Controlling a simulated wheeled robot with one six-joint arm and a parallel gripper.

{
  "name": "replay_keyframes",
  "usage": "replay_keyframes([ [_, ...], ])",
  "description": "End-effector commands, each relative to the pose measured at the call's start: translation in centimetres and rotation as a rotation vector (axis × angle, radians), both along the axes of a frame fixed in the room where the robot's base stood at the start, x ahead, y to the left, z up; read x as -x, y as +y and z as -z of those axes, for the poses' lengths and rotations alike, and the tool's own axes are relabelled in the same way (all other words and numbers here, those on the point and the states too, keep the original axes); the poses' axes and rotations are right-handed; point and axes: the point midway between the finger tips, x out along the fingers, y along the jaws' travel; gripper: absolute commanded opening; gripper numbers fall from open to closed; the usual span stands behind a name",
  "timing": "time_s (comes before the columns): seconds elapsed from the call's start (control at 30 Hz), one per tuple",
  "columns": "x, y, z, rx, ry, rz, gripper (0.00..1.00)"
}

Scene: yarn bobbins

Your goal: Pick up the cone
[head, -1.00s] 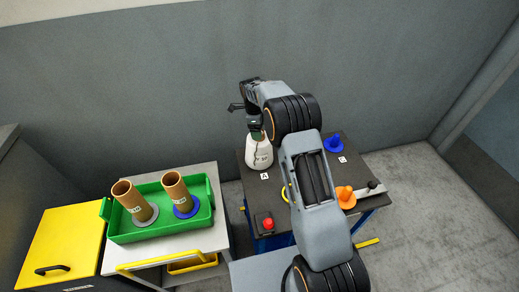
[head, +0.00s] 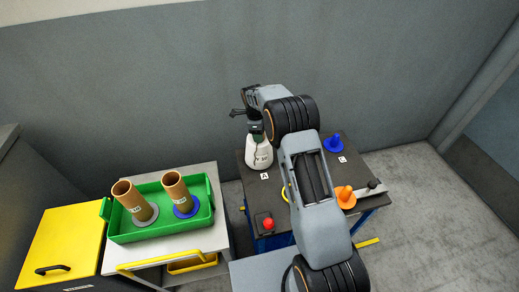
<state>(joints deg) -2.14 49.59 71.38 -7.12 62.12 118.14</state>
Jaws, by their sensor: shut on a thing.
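A white yarn cone (head: 259,154) with dark lettering stands upright at the back left of the dark table (head: 258,192), behind the label A. My gripper (head: 256,134) is above it and shut on its narrow top. The cone's base looks to be at the table top; I cannot tell whether there is a gap below it. The fingertips are small and partly hidden by my wrist.
A green tray (head: 150,235) with two brown tubes (head: 175,186) sits on the left cart. A yellow cabinet (head: 62,240) is at far left.

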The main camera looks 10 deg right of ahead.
Motion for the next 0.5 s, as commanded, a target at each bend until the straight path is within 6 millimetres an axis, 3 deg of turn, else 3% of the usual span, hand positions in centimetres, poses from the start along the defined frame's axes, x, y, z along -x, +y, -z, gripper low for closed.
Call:
replay_keyframes([
  [0.33, -0.02, 0.0, -0.03, 0.0, -0.001, 0.0, 0.01],
  [0.5, -0.02, 0.0, -0.04, 0.0, -0.001, 0.0, 0.0],
])
